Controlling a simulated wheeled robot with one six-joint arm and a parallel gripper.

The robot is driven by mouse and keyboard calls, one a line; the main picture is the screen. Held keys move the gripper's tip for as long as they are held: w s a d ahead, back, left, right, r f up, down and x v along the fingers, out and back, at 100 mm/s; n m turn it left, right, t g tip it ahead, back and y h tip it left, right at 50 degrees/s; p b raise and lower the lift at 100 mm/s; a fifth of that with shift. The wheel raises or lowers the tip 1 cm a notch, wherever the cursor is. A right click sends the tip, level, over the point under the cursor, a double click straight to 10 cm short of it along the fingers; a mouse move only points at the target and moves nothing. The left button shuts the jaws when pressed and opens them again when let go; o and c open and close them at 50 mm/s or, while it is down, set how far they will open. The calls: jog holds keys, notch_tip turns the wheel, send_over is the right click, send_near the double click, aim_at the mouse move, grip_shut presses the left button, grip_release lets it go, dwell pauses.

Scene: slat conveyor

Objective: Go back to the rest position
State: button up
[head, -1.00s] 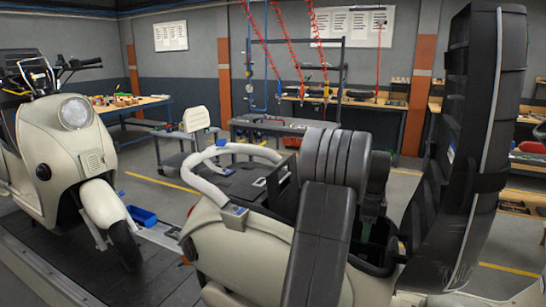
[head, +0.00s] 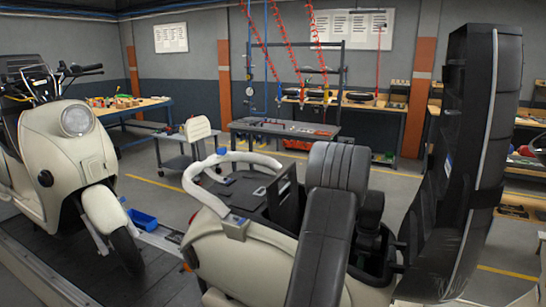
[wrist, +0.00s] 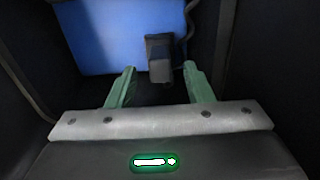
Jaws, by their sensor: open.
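In the wrist view my gripper (wrist: 161,86) is open, its two green fingers apart. A dark block like a plug (wrist: 159,58), with a cable beside it, shows just beyond and between the fingertips. I see no finger closed on it. Behind it is a blue panel (wrist: 103,38); dark walls flank both sides. In the head view the near cream scooter (head: 290,262) has an open dark compartment (head: 365,250) and a tall black seat-like part (head: 480,150) raised at the right. My gripper cannot be made out in the head view.
A second cream scooter (head: 60,165) stands on the slat conveyor (head: 75,265) at the left. A blue bin (head: 143,219) sits between the scooters. A grey cart (head: 185,150) and workbenches stand behind, beyond clear floor.

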notch_tip(320, 180, up, 12)
jog(key=p, duration=0.6)
jog(key=shift+f, duration=0.2)
jog(key=shift+a, duration=0.1)
